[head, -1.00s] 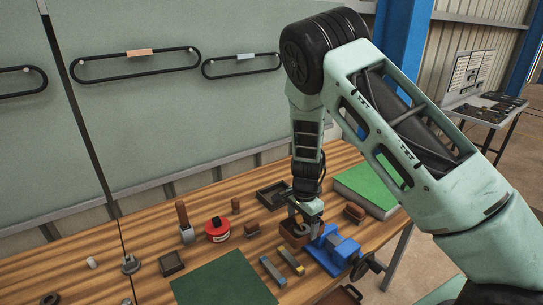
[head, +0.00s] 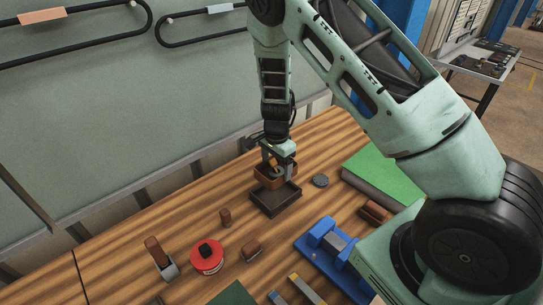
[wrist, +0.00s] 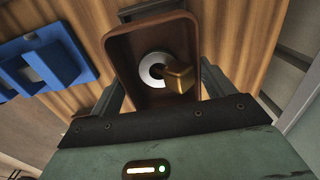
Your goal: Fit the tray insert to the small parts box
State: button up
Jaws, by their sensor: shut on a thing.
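The tray insert (head: 264,182) is a small brown open tray. My gripper (head: 277,163) is shut on it, with a finger on either side in the wrist view (wrist: 160,95). The insert (wrist: 120,62) there holds a pale ring (wrist: 148,72) and a brass-coloured piece (wrist: 180,78). The small parts box (head: 277,208) is a dark, shallow open box on the bench. The insert appears over the box's far part in the head view; I cannot tell whether they touch. A dark edge of the box (wrist: 150,8) shows beyond the insert in the wrist view.
A grey disc (head: 320,180) lies right of the box.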

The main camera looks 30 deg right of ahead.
aim_at(276, 174)
dwell(0.4)
jog(key=shift+f+b, duration=2)
jog(key=shift+f, duration=0.75)
jog(key=shift+f, duration=0.2)
jog(key=shift+f+b, duration=0.9)
jog(key=shift+f, duration=0.4)
jog(key=shift+f, duration=0.2)
jog(key=shift+r, duration=0.1)
jog(key=shift+r+p, duration=0.55)
dwell(1.1)
jog(key=shift+f, duration=0.25)
